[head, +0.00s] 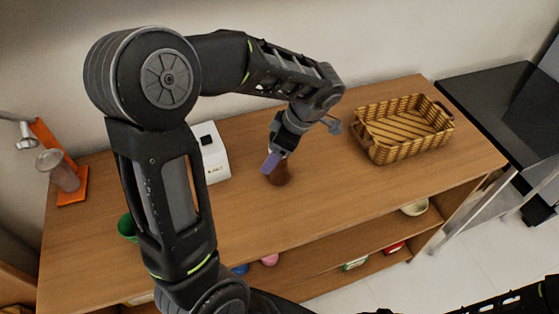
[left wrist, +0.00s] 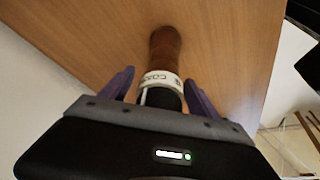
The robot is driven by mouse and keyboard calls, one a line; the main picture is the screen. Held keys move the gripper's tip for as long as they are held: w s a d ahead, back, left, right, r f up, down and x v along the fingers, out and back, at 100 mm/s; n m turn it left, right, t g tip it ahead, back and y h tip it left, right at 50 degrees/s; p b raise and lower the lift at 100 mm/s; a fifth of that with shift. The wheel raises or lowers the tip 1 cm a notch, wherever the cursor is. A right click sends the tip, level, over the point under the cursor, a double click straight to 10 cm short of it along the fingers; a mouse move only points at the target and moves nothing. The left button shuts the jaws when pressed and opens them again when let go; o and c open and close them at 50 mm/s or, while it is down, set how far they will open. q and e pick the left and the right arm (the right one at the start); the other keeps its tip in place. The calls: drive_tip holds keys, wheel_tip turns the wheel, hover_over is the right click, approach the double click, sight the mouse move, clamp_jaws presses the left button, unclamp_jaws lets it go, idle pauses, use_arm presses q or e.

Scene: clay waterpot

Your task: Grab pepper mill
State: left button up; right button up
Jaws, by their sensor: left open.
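The pepper mill (head: 281,175) is a brown wooden object standing on the wooden table, partly hidden by my left gripper (head: 273,162) in the head view. In the left wrist view the mill (left wrist: 165,48) shows a brown body and a white lettered band, with a dark part nearer the palm. My left gripper (left wrist: 159,80) is open, its two purple fingers on either side of the banded part. A gap shows between each finger and the mill. My right gripper is out of view.
A wicker basket (head: 403,128) stands right of the mill. A white box (head: 213,160) is to its left, and a green cup (head: 127,227) sits near the front left. An orange stand with a glass (head: 62,172) is at far left. Table (head: 330,170) is clear between mill and basket.

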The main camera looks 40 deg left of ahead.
use_arm(q)
drive_tip(key=shift+c, duration=0.4)
clamp_jaws()
idle(0.6)
